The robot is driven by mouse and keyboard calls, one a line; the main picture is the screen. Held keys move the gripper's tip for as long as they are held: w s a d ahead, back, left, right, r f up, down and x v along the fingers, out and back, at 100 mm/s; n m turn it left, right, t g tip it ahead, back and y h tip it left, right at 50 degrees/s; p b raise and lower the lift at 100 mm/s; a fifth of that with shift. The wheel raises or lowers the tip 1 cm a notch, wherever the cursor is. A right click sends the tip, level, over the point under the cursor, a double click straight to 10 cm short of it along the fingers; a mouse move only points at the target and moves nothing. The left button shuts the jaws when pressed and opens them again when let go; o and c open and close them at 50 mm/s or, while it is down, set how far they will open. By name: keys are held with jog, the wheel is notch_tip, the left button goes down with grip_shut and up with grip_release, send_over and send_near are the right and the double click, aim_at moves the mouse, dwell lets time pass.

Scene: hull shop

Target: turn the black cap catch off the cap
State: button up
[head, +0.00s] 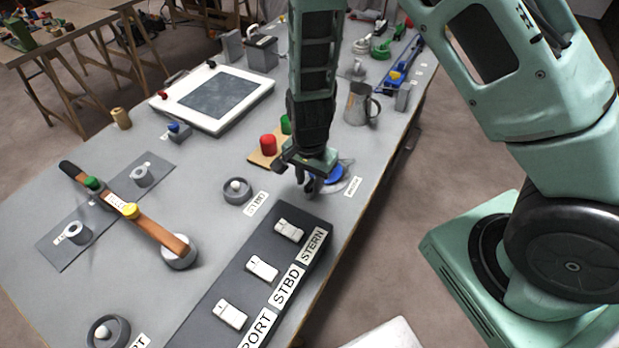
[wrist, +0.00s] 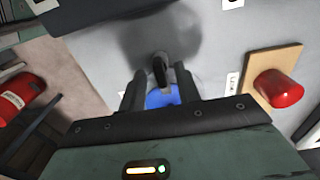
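The cap is a blue round piece (wrist: 163,97) on the grey bench, partly hidden by my gripper; it also shows in the head view (head: 336,172) under the fingers. A narrow black piece (wrist: 159,66), which looks like the cap catch, stands up between my fingers in the wrist view. My gripper (wrist: 158,82) points down over the cap with one finger on each side of the black piece. The fingers are apart, with a visible gap on the left; on the right I cannot tell whether the finger touches it. In the head view my gripper (head: 309,187) hides the catch.
A wooden block with a red knob (head: 268,145) and a green knob (head: 286,124) stands close left of my gripper. A metal mug (head: 358,104) stands behind, right. A dark panel with white switches (head: 262,268) lies in front. The bench's right edge is near.

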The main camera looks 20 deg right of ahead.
grip_shut()
jog(key=shift+n, duration=0.3)
jog(key=n, duration=0.3)
jog(key=shift+n, duration=0.4)
jog(key=n, duration=0.4)
jog(key=shift+n, duration=0.3)
jog(key=n, duration=0.4)
jog(key=shift+n, duration=2.4)
